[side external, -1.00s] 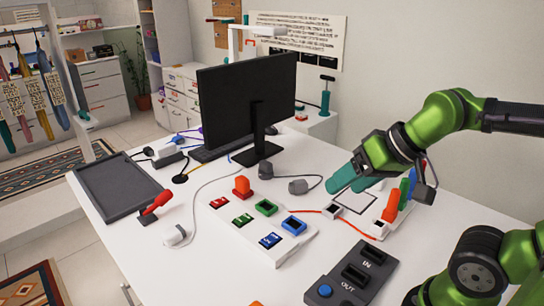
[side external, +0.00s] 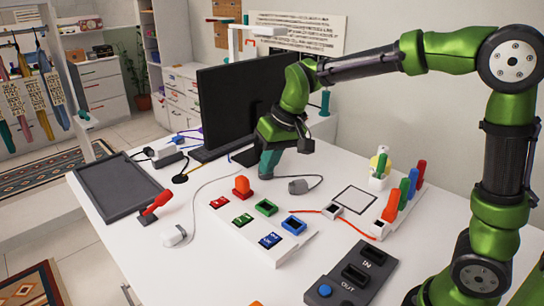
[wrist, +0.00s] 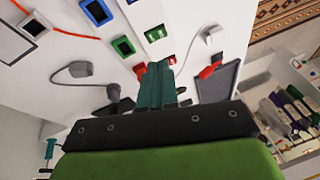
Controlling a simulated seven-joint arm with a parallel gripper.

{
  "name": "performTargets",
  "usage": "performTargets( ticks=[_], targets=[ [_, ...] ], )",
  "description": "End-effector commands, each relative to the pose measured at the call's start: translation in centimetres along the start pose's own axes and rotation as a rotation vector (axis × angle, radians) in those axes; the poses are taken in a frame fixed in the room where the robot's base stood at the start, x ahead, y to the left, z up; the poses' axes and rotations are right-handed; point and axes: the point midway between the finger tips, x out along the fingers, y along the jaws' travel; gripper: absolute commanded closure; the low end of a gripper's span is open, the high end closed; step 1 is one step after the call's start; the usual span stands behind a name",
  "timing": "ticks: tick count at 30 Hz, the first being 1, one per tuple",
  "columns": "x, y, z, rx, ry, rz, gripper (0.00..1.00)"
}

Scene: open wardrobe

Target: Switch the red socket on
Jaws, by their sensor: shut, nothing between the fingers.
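A white panel (side external: 278,248) on the desk carries a red switch (side external: 219,202), a green switch (side external: 242,220) and a blue switch (side external: 270,240), with sockets beside them. A red plug (side external: 242,187) stands upright at the red socket, hiding it. My gripper (side external: 267,172) is shut and empty, above the desk behind the red plug and in front of the monitor base. In the wrist view, the teal fingers (wrist: 157,70) point toward the red switch (wrist: 172,60) and partly cover the red plug (wrist: 140,69). I cannot tell the switch's position.
The monitor (side external: 240,105) stands behind my gripper. A grey plug with a cable (side external: 299,186) lies to its right. The green socket (side external: 266,207) and blue socket (side external: 293,225) are empty. A red-handled lever (side external: 157,202) and a white plug (side external: 174,236) are at left.

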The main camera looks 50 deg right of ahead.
Motion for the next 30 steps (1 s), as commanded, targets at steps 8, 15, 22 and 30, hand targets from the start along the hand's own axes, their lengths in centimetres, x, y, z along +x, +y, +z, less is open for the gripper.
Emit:
performTargets(
  ticks=[8, 15, 22, 30],
  targets=[
    [6.8, -2.1, -7.2, -0.101, -0.054, 0.06, 1.0],
    [9.7, -3.4, -11.5, -0.18, -0.043, 0.093, 1.0],
    [8.1, -3.9, -13.3, -0.216, -0.012, 0.097, 1.0],
    [8.1, -3.9, -13.1, -0.221, -0.017, 0.096, 1.0]
  ],
)
